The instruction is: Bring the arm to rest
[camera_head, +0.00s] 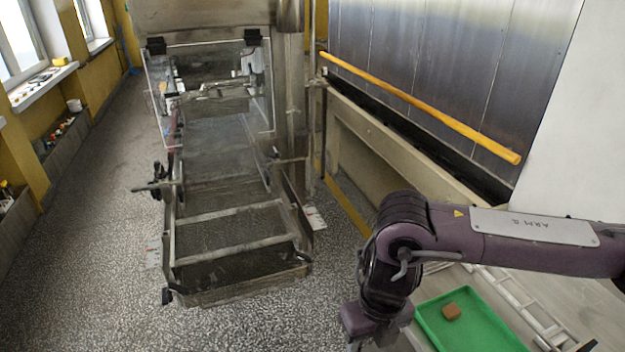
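My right arm, purple-grey, comes in from the right edge and bends down at its wrist. My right gripper (368,343) points down at the bottom edge, left of the green tray. Its fingers are mostly cut off by the frame, so I cannot see whether they are open or hold anything. My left arm and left gripper are out of view.
A green tray (480,338) with one brown block (452,312) lies at the lower right, beside a pale ladder-like rack (517,296). The enrober machine with its mesh belt (228,232) stands left of centre. A yellow rail (420,105) runs along the metal wall. Speckled floor is open at left.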

